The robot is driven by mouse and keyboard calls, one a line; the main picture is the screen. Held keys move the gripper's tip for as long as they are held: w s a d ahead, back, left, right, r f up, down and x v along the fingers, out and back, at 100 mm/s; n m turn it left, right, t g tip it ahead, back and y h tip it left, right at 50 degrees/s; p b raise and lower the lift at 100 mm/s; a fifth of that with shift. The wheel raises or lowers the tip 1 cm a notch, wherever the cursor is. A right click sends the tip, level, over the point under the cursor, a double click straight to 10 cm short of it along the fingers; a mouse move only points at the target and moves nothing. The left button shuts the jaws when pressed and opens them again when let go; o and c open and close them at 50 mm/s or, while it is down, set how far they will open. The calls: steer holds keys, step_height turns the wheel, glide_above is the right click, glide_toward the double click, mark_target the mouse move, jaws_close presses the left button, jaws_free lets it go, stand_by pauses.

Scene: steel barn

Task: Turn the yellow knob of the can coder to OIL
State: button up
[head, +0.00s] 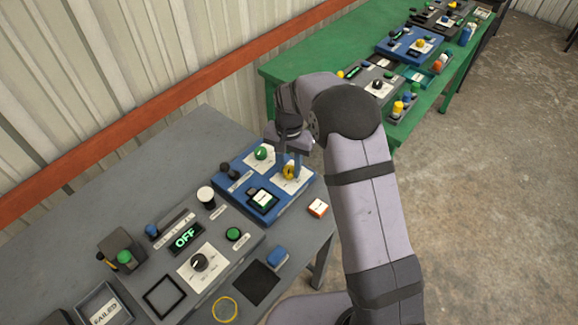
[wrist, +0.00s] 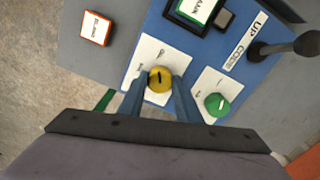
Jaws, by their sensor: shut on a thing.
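The can coder is a blue panel (head: 233,206) on the grey table, and it also shows in the wrist view (wrist: 235,76). Its yellow knob (head: 289,172) sits on a white label plate and shows in the wrist view (wrist: 159,82) with a dark pointer mark. My gripper (wrist: 160,88) is shut on the yellow knob, one finger on each side.
A black lever (wrist: 285,46) stands on the panel. An orange-and-white block (head: 318,208) lies beside the panel. A grey panel with a green OFF display (head: 186,238) stands nearer. A green table (head: 290,66) is behind.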

mark_target(289, 169)
steer(key=shift+r+m, duration=0.1)
steer(key=shift+m, duration=0.4)
steer(key=shift+w, duration=0.1)
steer(key=o, duration=1.1)
steer(key=shift+c, duration=0.2)
steer(key=shift+r+b, duration=1.15)
steer(key=shift+r, duration=2.5)
steer(key=s+d+f+n, duration=0.1)
steer(key=s+d+n, duration=0.2)
steer(key=s, duration=1)
steer(key=s+d+f+n, duration=0.2)
steer(key=s+d, duration=0.4)
steer(key=s, duration=0.7)
steer(key=shift+s+n, duration=0.2)
steer(key=shift+n, duration=0.6)
